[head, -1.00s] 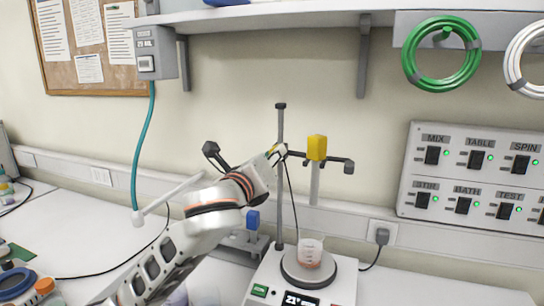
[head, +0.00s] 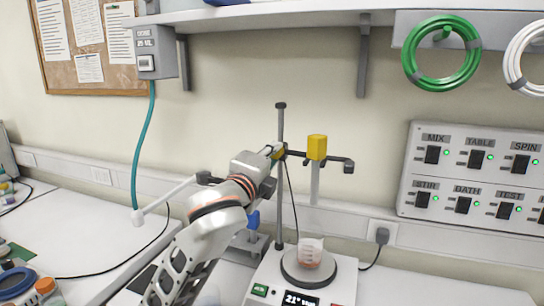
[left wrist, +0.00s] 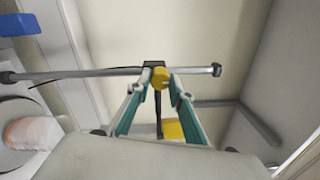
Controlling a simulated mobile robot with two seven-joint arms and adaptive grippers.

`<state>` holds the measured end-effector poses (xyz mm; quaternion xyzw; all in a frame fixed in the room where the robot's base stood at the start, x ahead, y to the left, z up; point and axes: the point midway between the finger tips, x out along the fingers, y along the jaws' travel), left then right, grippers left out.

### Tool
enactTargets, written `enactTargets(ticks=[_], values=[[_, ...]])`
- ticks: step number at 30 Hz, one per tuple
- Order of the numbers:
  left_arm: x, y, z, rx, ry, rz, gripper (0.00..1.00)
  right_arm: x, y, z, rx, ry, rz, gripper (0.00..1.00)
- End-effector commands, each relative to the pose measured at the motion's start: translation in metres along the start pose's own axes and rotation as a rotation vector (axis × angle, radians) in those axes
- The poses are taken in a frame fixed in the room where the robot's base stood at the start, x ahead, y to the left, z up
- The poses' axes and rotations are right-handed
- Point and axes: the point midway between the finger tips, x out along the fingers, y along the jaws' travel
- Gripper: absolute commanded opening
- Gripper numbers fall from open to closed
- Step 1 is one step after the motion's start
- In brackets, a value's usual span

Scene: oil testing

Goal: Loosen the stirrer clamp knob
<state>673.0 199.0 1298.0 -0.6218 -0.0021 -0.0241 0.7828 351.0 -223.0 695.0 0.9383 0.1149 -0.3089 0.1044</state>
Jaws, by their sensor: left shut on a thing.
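The yellow clamp knob (left wrist: 160,78) is on a dark clamp (left wrist: 154,65) on the thin grey stand pole (head: 280,120). In the left wrist view the knob is between my left fingertips (left wrist: 161,82), which are shut on it. In the head view my left gripper (head: 276,151) reaches the pole from the left and mostly hides the knob. A dark cross rod (head: 335,161) runs right from the clamp, with a yellow stirrer block (head: 317,147) on it and a light shaft below. My right gripper is in neither view.
Below the clamp, a beaker of reddish liquid (head: 311,254) stands on the white hotplate (head: 338,282). A blue-topped item (head: 253,219) is left of the pole. A switch panel (head: 470,178) is on the right wall, and a shelf (head: 300,20) runs overhead.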

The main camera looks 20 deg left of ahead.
Motion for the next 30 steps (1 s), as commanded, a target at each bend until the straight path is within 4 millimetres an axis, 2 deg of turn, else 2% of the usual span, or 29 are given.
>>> enactTargets(ticks=[19,20,21,30], values=[[0.0,-0.0002,0.0005,-0.051,-0.002,0.0,0.0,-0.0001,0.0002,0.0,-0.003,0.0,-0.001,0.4],[0.0,-0.0002,0.0005,-0.051,-0.002,0.0,0.26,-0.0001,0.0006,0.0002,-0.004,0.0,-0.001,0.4],[0.0,-0.0002,0.0005,-0.05,-0.002,0.0,0.36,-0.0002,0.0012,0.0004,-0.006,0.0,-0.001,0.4],[-0.0001,-0.0001,0.0002,-0.049,-0.002,0.0,0.38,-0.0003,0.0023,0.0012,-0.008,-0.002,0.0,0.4]])
